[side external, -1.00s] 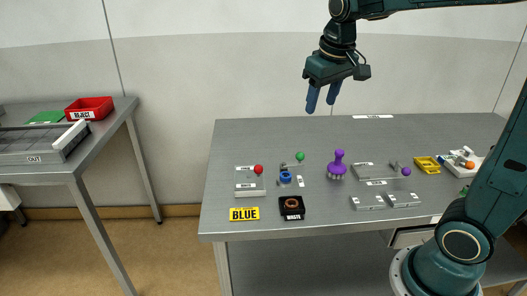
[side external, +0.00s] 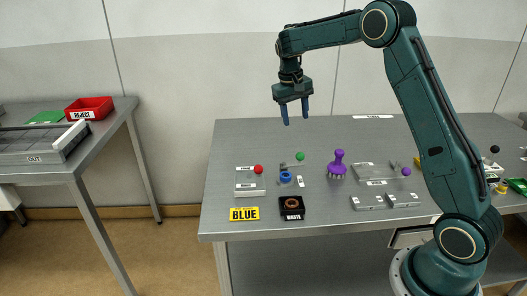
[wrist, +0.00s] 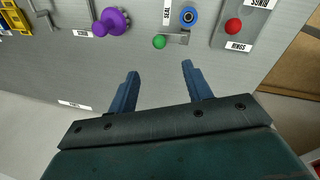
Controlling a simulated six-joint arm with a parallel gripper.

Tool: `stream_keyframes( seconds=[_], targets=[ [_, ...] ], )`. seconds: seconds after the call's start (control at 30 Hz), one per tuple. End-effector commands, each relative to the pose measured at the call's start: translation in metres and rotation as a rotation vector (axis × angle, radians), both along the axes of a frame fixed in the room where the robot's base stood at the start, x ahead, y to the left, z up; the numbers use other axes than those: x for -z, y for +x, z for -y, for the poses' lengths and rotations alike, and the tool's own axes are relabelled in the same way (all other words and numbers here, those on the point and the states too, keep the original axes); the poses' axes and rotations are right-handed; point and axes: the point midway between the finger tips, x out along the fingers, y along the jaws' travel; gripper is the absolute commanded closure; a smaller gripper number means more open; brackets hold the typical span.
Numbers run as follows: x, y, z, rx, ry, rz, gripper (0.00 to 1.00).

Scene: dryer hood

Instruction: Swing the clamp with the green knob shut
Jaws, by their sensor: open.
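The green knob (side external: 300,156) sits at the end of a small grey clamp arm (side external: 289,164) on the bench. The knob also shows in the wrist view (wrist: 159,41), with the clamp arm (wrist: 176,38) reaching right from it. A blue ring-shaped part (side external: 285,177) stands just in front of the clamp; in the wrist view it (wrist: 188,15) is beyond the arm. My gripper (side external: 294,112) is open and empty, high above the bench's back edge. In the wrist view its fingertips (wrist: 160,68) are spread, with the knob between and beyond them.
A red knob (side external: 258,169) on a grey plate is left of the clamp. A purple knobbed part (side external: 338,164) stands to its right. The bench behind the clamp is clear.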

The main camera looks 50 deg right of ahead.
Motion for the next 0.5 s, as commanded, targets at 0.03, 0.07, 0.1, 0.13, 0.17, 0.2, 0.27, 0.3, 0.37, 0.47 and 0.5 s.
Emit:
stream_keyframes(
  seconds=[0.03,0.07,0.1,0.13,0.17,0.2,0.27,0.3,0.37,0.47,0.5],
  targets=[
    [0.007,0.003,0.004,0.009,0.001,-0.009,0.50],
    [0.009,0.004,0.005,0.012,0.002,-0.011,0.50],
    [0.011,0.005,0.007,0.016,0.002,-0.014,0.50],
    [0.013,0.006,0.008,0.018,0.002,-0.017,0.50],
    [0.015,0.006,0.009,0.020,0.002,-0.019,0.50],
    [0.016,0.007,0.009,0.021,0.003,-0.020,0.50],
    [0.016,0.007,0.010,0.022,0.004,-0.021,0.50],
    [0.016,0.007,0.010,0.023,0.003,-0.021,0.50],
    [0.016,0.007,0.010,0.023,0.003,-0.021,0.50],
    [0.017,0.007,0.010,0.023,0.003,-0.021,0.50],
    [0.019,0.007,0.010,0.023,0.003,-0.021,0.50]
  ],
)
